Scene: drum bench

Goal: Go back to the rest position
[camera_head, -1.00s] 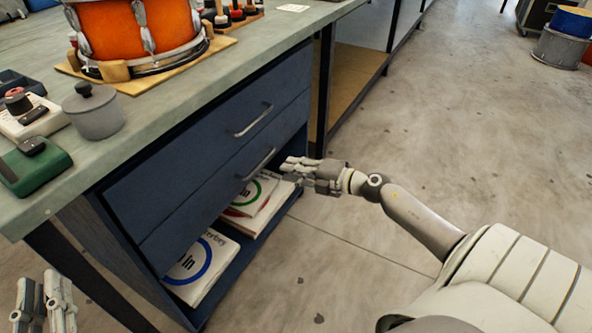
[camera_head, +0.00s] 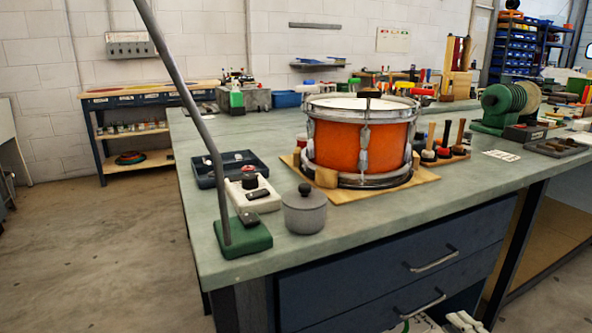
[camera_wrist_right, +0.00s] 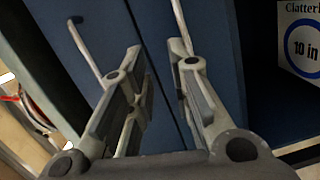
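My right gripper (camera_head: 464,321) shows at the bottom edge of the head view, just right of the lower drawer handle (camera_head: 420,306). In the right wrist view its two fingers (camera_wrist_right: 158,58) stand apart with nothing between them. Behind them are the blue drawer fronts (camera_wrist_right: 215,35) and a bar handle (camera_wrist_right: 80,45). Both drawers of the bench look shut. My left gripper is not in view.
The bench top (camera_head: 330,225) carries an orange drum (camera_head: 340,146) on a wooden board, a grey lidded pot (camera_head: 304,212) and a green lamp base (camera_head: 243,240). A white box (camera_wrist_right: 302,40) sits low beside the drawers. Floor at left (camera_head: 95,240) is clear.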

